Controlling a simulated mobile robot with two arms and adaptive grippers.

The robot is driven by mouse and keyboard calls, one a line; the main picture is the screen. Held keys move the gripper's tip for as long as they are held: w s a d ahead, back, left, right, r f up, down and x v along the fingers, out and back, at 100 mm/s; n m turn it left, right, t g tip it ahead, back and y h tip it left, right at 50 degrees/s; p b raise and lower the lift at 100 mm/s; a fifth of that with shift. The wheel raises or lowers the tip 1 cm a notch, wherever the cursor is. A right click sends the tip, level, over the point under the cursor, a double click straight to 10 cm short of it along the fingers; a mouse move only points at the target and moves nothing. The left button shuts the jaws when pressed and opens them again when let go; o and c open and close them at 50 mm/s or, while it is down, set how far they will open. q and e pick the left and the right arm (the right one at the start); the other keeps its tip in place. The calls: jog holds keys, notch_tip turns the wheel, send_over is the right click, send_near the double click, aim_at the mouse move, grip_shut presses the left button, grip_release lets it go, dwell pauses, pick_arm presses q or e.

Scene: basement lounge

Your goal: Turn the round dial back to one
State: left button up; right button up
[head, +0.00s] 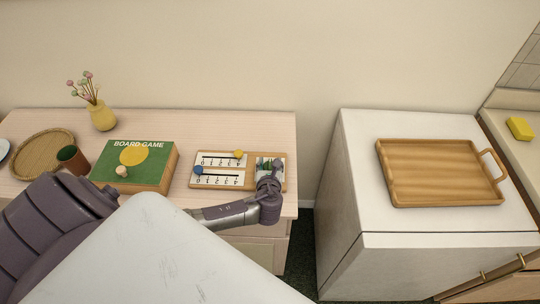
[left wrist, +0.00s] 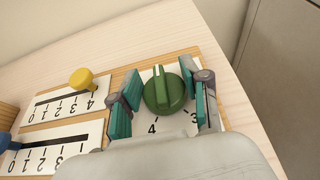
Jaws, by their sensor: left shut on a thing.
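The round dial (left wrist: 168,91) is green with a raised grip bar and sits on a white plate at one end of the wooden slider board (head: 250,185). In the left wrist view its pale mark points to the top of the picture, away from the printed 3 and 4 near its lower edge. Other numbers around it are hidden. My left gripper (left wrist: 166,100) is shut on the dial, with a teal-padded finger on either side. In the head view the left gripper (head: 268,178) covers most of the dial. My right gripper is not in view.
The board also bears a yellow slider knob (head: 238,154) and a blue one (head: 198,170). A wooden tray (head: 440,172) rests on the white cabinet across a gap.

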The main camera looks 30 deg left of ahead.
pick_arm(q)
jog(key=o, duration=1.1)
jog(key=shift+o, duration=0.2)
jog(key=v, duration=1.2)
